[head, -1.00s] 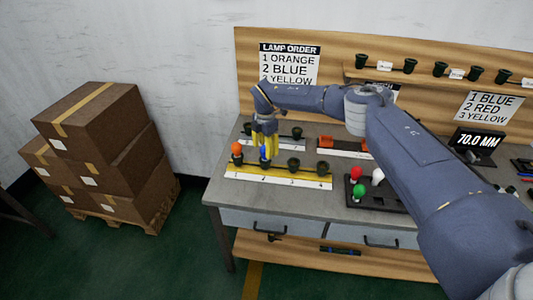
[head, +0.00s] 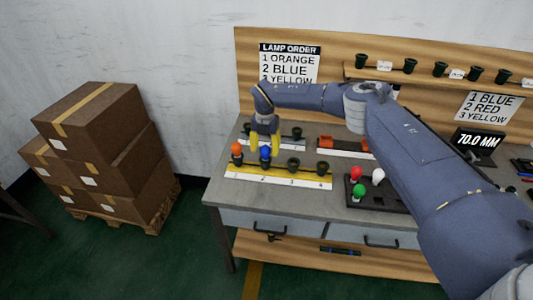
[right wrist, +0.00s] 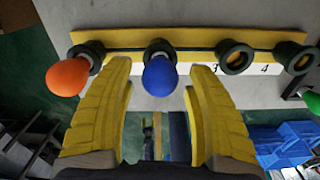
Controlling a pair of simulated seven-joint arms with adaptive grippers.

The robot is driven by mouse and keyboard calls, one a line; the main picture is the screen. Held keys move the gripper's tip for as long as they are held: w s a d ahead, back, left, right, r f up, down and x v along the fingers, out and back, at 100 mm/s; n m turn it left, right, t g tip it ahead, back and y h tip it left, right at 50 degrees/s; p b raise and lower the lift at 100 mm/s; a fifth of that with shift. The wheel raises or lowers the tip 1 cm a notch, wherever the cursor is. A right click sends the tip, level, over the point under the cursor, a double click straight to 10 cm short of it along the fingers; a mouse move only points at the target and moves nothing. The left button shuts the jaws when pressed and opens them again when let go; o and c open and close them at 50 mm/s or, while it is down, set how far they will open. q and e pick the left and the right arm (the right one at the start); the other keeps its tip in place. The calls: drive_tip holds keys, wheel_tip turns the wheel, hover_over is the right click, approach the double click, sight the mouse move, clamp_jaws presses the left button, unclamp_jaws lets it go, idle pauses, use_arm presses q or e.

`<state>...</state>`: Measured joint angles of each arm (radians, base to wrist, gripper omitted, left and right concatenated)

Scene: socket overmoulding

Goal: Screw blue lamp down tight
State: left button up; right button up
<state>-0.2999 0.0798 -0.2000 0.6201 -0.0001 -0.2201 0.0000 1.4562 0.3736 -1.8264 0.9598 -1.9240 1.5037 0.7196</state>
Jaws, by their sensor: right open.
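The blue lamp (head: 265,153) sits upright in the second socket of the yellow and white strip (head: 234,171). In the right wrist view the blue lamp (right wrist: 160,76) shows between my open fingers, with a gap on both sides. My right gripper (head: 265,142) is open and empty just above and behind the lamp; it also shows in the right wrist view (right wrist: 162,85). The orange lamp (head: 236,149) is in the first socket, left of the blue one. Whether the blue lamp is fully seated cannot be told. My left gripper is not in view.
Empty dark sockets (head: 293,164) fill positions three and four. A black tray (head: 386,206) with red, white and green lamps stands to the right. More sockets and an orange-red item (head: 345,145) lie behind. Cardboard boxes (head: 90,120) stand left of the bench.

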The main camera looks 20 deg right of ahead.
drive_tip(key=n, duration=0.7)
idle(0.3)
drive_tip(key=shift+c, duration=0.4)
drive_tip(key=c, duration=0.9)
drive_tip(key=m, duration=0.4)
drive_tip(key=shift+c, duration=0.3)
drive_tip(key=shift+m, duration=0.5)
drive_tip(key=o, duration=0.5)
drive_tip(key=shift+m, duration=0.5)
drive_tip(key=o, duration=0.6)
